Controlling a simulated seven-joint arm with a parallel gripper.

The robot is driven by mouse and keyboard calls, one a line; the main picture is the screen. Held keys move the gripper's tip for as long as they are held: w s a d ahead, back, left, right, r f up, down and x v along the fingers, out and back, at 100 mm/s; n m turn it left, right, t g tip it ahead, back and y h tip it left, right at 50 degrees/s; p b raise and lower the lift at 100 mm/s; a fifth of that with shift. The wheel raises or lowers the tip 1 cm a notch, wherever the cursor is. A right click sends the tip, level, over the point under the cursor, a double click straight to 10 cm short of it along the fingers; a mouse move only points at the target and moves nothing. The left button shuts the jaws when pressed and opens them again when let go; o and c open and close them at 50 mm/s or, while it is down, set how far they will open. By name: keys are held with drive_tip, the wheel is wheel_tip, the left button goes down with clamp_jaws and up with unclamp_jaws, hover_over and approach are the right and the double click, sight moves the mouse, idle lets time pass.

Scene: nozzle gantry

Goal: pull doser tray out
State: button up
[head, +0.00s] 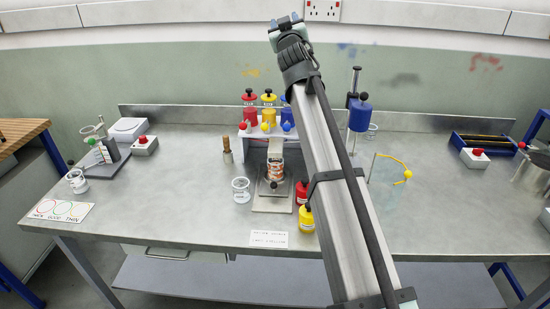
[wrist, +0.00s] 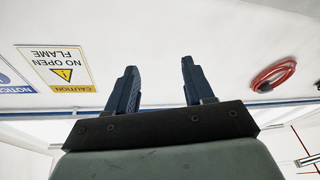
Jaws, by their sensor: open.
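My gripper (head: 284,20) is raised high at the top of the head view, far above the bench and well apart from everything on it. In the wrist view my gripper (wrist: 159,72) shows two dark blue fingers spread apart with nothing between them. The doser stand (head: 252,129) at the back middle of the bench carries red, yellow and blue bottles on a white shelf. Below its front is a flat metal plate (head: 270,206) with a dark knob and an orange-and-white can (head: 275,170) above it. I cannot tell for sure which part is the doser tray.
A glass beaker (head: 241,190) stands left of the plate. A white label card (head: 269,239) lies in front. My arm hides bench to the right; the left middle bench is clear.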

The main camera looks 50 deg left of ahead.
drive_tip(key=s+a+m+g, duration=0.15)
drive_tip(key=s+a, duration=0.25)
drive_tip(key=s, duration=0.5)
drive_tip(key=m+g+h, duration=0.2)
drive_tip(key=g+h, duration=0.8)
drive_tip(key=h, duration=0.2)
approach(275, 184)
drive_tip(key=x, duration=0.9)
drive_tip(key=shift+a+f, duration=0.2)
clamp_jaws()
